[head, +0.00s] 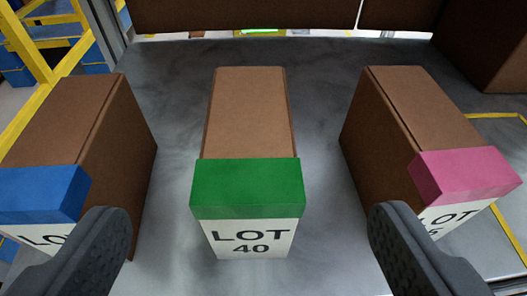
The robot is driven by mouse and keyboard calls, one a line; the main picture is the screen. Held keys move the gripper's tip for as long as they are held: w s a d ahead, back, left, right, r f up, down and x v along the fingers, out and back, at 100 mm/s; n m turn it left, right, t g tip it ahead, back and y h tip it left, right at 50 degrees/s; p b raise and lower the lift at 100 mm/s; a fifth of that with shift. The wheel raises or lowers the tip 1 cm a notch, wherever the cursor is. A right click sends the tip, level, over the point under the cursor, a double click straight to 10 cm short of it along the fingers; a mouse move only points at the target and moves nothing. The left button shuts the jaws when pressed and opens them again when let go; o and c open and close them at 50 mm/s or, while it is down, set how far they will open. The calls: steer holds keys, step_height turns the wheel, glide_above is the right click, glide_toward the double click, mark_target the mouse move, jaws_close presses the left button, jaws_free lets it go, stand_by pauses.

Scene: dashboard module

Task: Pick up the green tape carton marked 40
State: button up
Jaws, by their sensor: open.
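The green tape carton (248,187) stands in the middle of the head view. It is a brown box with a green band over its front top edge and a white label reading LOT 40 below the band. My gripper (245,245) is open, with one dark finger at the lower left and the other at the lower right. The carton shows between the two fingers, with a visible gap on each side. Neither finger appears to touch it.
A blue-taped carton (42,192) stands at left and a pink-taped carton (465,175) at right, each partly covered by a finger. They stand on a grey metal surface (330,215), bare on both sides of the middle carton. Dark brown boxes (240,14) are at the back.

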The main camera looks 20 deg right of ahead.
mark_target(249, 153)
steer(key=x, duration=0.5)
steer(key=shift+w+d+f, duration=0.15)
steer(key=shift+w, duration=0.15)
steer(key=shift+f+p+x, duration=0.25)
steer(key=shift+p+x, duration=0.05)
steer(key=shift+x, duration=1.05)
steer(key=shift+f+p+x, duration=0.25)
steer(key=shift+p+x, duration=0.05)
steer(key=shift+x, duration=1)
steer(key=shift+s, duration=0.15)
steer(key=c, duration=1.4)
steer(key=shift+o, duration=0.2)
steer(key=shift+r, duration=0.1)
